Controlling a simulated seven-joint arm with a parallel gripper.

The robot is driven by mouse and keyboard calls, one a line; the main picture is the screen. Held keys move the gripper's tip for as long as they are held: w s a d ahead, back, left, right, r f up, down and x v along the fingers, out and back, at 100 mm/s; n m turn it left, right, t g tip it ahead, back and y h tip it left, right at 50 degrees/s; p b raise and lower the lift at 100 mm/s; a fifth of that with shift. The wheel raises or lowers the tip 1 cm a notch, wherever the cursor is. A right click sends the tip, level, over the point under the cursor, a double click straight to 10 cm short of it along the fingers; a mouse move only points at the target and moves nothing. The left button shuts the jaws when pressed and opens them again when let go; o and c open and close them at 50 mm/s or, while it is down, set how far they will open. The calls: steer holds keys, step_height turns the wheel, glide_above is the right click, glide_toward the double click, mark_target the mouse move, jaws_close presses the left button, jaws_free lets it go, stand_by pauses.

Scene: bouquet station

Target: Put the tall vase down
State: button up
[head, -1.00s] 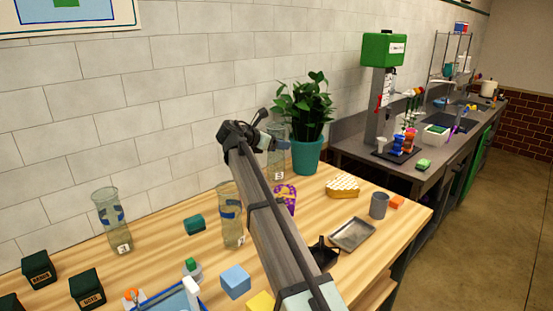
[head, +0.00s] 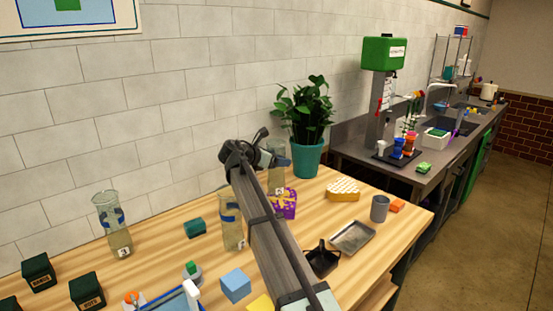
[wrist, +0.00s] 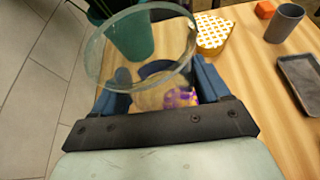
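A tall clear glass vase (head: 277,178) with a number label low on its side is upright at the back of the wooden table, behind the purple patterned box (head: 284,204). My gripper (head: 274,157) is shut around its upper part. In the wrist view the vase's round rim (wrist: 88,58) stands up between the blue fingers of my gripper (wrist: 160,88). The vase's base is low, close to the tabletop; I cannot tell whether it touches.
A potted plant (head: 307,160) stands just right of the held vase. Two similar glass vases stand left (head: 117,238) and middle (head: 232,235). A yellow patterned box (head: 343,191), grey cup (head: 380,208) and grey tray (head: 352,237) are at right.

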steer(key=o, duration=0.4)
steer(key=shift+c, duration=0.2)
steer(key=shift+r, duration=0.15)
steer(key=v, duration=1.2)
